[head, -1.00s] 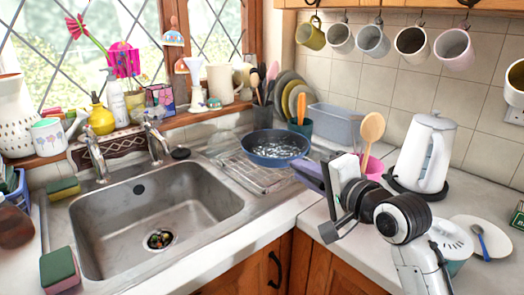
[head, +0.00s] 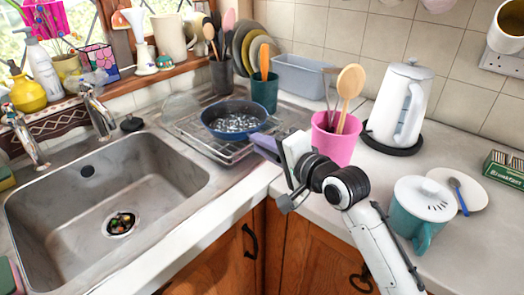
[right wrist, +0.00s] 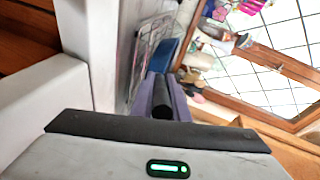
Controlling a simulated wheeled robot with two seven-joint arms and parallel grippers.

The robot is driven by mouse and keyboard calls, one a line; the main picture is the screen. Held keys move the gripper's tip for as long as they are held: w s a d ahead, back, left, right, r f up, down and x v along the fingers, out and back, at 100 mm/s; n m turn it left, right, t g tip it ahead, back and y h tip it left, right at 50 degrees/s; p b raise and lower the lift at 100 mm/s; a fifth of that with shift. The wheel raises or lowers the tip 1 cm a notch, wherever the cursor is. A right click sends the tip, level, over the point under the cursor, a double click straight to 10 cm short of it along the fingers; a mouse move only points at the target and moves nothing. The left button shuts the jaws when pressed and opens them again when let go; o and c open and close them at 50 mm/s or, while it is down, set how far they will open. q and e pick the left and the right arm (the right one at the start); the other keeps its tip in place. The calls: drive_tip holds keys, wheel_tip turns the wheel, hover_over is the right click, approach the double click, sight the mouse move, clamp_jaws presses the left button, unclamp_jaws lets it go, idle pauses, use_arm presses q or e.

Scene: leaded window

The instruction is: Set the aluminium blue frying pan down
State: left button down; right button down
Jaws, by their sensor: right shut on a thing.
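The blue frying pan (head: 236,116) has a speckled grey-white inside and is over the wire rack on the drainer beside the sink. It looks about level; I cannot tell whether its base touches the rack. My right gripper (head: 266,145) is at the pan's near right side. In the right wrist view, its purple fingers (right wrist: 161,97) are shut around the pan's black handle (right wrist: 162,103), with part of the blue pan (right wrist: 161,57) beyond. The head view mostly hides the handle behind the gripper. My left gripper is not in view.
The wire rack (head: 180,127) extends left of the pan. A teal utensil pot (head: 264,93) and upright plates (head: 243,50) stand behind. A pink pot (head: 335,143) with wooden spoons, a white kettle (head: 402,100) and a teal lidded mug (head: 420,208) stand to the right. The sink (head: 110,195) is left.

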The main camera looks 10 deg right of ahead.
drive_tip(key=shift+w+f, duration=0.1)
drive_tip(key=shift+f, duration=0.5)
drive_tip(key=shift+f, duration=0.15)
drive_tip(key=c, duration=1.7)
unclamp_jaws()
drive_tip(key=shift+f, duration=0.2)
drive_tip(key=shift+r, duration=0.25)
drive_tip(key=v, duration=1.2)
drive_tip(key=shift+f, duration=0.1)
